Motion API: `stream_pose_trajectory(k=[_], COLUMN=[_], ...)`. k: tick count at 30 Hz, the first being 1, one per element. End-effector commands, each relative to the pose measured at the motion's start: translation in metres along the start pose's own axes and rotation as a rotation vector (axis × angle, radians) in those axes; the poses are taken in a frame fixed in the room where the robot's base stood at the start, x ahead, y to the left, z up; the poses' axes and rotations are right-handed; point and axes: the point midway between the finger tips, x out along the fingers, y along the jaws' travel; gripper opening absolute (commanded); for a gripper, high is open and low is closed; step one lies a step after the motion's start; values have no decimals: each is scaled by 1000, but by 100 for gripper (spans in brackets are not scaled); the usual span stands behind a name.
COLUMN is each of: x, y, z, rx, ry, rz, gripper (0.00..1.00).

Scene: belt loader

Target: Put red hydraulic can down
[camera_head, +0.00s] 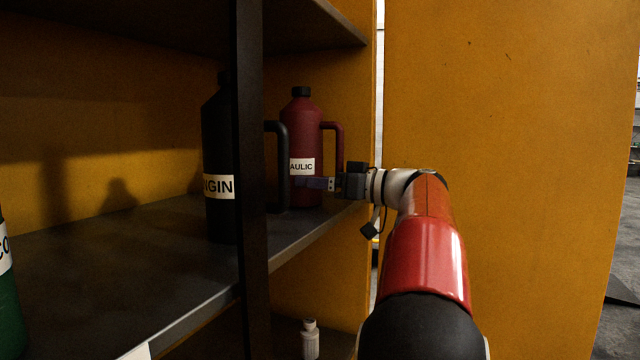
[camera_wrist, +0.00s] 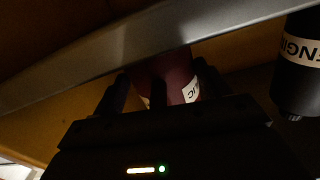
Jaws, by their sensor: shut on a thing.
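The red hydraulic can (camera_head: 302,130) has a black cap, a red side handle and a white label of which "AULIC" shows. It stands upright at the right end of the metal shelf (camera_head: 190,222); I cannot tell whether its base touches the shelf. My gripper (camera_head: 318,184) reaches in from the right and is shut on the can, low near its label. In the wrist view the can (camera_wrist: 172,78) sits between the two fingers (camera_wrist: 160,92), partly hidden by the gripper body.
A black can (camera_head: 218,150) labelled "NGIN" stands left of the red can, behind a dark upright post (camera_head: 250,170). A green can (camera_head: 8,300) is at the far left edge. A small white bottle (camera_head: 310,338) is below the shelf. An orange panel (camera_head: 500,150) stands on the right.

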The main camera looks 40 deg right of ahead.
Motion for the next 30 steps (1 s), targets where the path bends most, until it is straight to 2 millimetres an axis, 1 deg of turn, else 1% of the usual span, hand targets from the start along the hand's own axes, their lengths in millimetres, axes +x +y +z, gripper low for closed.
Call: stream_pose_trajectory(k=[7,8,12,20,23,26,30], x=[0,0,0,0,0,-14,-43], y=[0,0,0,0,0,1,1], z=[4,2,2,2,-3,0,0], rx=[0,0,0,0,0,0,0], ry=[0,0,0,0,0,0,1], rz=[0,0,0,0,0,4,5], gripper=[43,80,98,98,98,98,98])
